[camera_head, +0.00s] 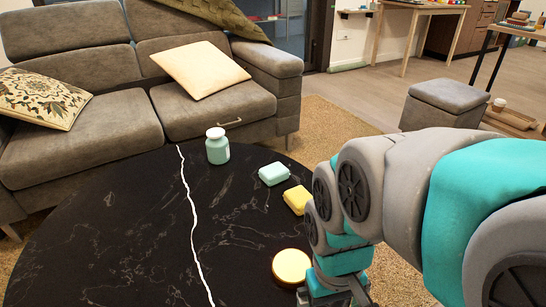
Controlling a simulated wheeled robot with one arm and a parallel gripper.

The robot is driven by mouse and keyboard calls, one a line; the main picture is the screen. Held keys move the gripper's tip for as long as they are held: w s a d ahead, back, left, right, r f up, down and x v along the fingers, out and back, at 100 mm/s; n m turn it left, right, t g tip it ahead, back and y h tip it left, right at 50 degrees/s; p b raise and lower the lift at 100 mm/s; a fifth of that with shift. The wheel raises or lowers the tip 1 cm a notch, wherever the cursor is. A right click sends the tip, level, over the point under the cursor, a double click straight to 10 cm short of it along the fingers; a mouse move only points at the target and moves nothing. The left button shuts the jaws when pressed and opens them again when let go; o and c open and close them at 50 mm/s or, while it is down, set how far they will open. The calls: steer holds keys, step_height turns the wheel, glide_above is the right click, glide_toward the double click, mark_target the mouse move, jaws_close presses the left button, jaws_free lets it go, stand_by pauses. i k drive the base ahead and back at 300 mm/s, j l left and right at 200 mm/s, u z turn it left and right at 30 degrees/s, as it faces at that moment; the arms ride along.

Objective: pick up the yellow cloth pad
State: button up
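A small yellow block-like pad (296,199) lies on the black round table (140,235), near its right edge. Its right side is partly hidden behind my arm. It looks like the yellow cloth pad. A round, flat yellow thing (290,266) with a darker rim lies nearer on the same table. My gripper (338,294) points down at the bottom of the view, just right of the round thing and well in front of the yellow pad. Its fingertips are cut off or hidden, so I cannot tell whether it is open.
A mint-green pad (273,174) lies just behind the yellow one. A mint jar with a white lid (217,147) stands upright farther back left. A grey sofa (100,110) is behind the table. A grey ottoman (443,104) stands at the right. The table's left part is clear.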

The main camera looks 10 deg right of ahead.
mark_target(296, 198)
steer(key=u, duration=1.45)
steer(key=k+j, duration=0.1)
steer(key=k, duration=0.35)
steer(key=j+z, duration=0.25)
steer(key=z, duration=0.2)
steer(key=j+z, duration=0.25)
steer(key=z, duration=0.2)
steer(key=i+z, duration=0.7)
steer(key=k+l+u, duration=0.25)
steer(key=l, duration=0.2)
steer(key=k+l+u, duration=0.1)
steer(key=l+u, duration=0.15)
steer(key=l, duration=0.15)
steer(key=k+l+u, duration=0.25)
steer(key=l, duration=0.15)
